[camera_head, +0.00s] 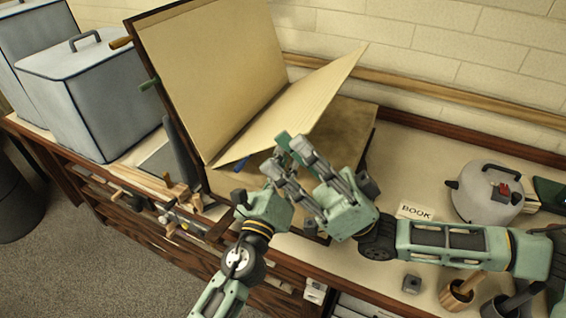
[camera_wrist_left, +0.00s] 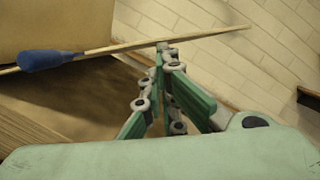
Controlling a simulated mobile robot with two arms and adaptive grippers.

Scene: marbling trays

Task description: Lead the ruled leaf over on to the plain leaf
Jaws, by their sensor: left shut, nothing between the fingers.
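A large pale leaf (camera_head: 210,70) leans steeply against a dark-edged board at the back. A second pale leaf (camera_head: 315,95) slants up to the right above a brown surface (camera_head: 346,128); no ruling is clear on either. A blue tab (camera_head: 235,165) shows at the slanted leaf's near edge and in the left wrist view (camera_wrist_left: 46,60), where a thin pale edge (camera_wrist_left: 110,48) runs beside it. My left gripper (camera_wrist_left: 163,47) is shut and empty, its tips at or very near that edge. My right gripper (camera_head: 290,160) overlaps it in the head view, so its jaws are unclear.
A grey lidded box (camera_head: 95,95) stands left of the board. Wooden clamps (camera_head: 165,195) lie along the front edge. A brick wall (camera_head: 430,45) closes off the back.

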